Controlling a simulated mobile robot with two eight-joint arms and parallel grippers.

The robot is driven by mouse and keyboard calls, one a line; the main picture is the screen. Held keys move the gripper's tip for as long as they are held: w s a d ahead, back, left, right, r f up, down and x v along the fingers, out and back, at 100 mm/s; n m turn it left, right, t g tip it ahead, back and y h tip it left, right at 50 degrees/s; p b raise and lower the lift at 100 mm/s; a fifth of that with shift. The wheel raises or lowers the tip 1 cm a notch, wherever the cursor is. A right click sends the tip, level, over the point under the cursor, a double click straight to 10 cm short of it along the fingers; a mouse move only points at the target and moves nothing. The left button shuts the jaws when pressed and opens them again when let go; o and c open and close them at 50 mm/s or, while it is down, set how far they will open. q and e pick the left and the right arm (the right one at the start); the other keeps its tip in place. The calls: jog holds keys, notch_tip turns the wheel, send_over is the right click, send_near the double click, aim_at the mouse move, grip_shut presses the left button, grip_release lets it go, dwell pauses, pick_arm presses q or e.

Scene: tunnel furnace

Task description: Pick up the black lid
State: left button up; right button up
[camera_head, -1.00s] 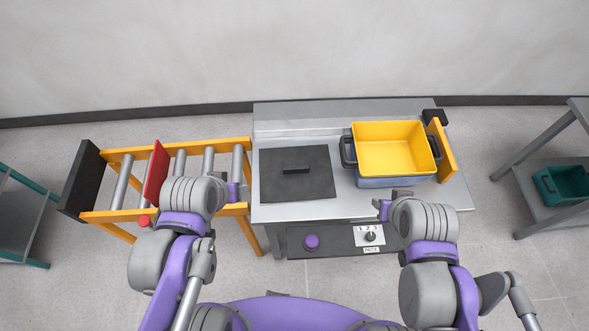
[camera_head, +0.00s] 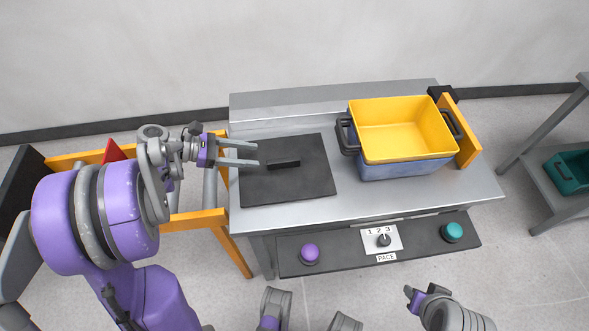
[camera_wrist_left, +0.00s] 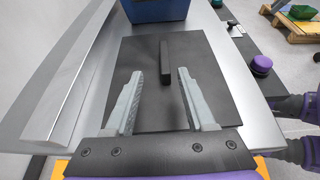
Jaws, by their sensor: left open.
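The black lid (camera_head: 310,183) is a flat square plate with a raised bar handle (camera_head: 284,163) in its middle. It lies on the left part of the grey metal table. My left gripper (camera_head: 258,154) is open and empty above the lid's left side, with its fingers pointing at the handle. In the left wrist view the handle (camera_wrist_left: 165,63) stands beyond the open fingertips (camera_wrist_left: 159,75), roughly between them, and the lid (camera_wrist_left: 215,95) spreads beneath. My right arm shows at the bottom right of the head view; its fingers cannot be made out.
A yellow bin (camera_head: 402,130) sits in a blue one (camera_head: 410,170) on the table's right half. The control panel (camera_head: 345,262) with purple and teal buttons runs along the front. An orange roller conveyor (camera_head: 200,220) stands left. Bare metal lies between lid and bins.

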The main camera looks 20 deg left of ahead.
aim_at(282, 160)
pick_arm(q)
jog(key=x, duration=0.4)
jog(key=shift+w+d, duration=0.1)
jog(key=shift+d, duration=0.2)
jog(key=x, duration=0.1)
jog(key=b+x, duration=0.1)
jog(key=x, duration=0.3)
jog(key=shift+d+f, duration=0.15)
jog(key=shift+d, duration=0.1)
grip_shut()
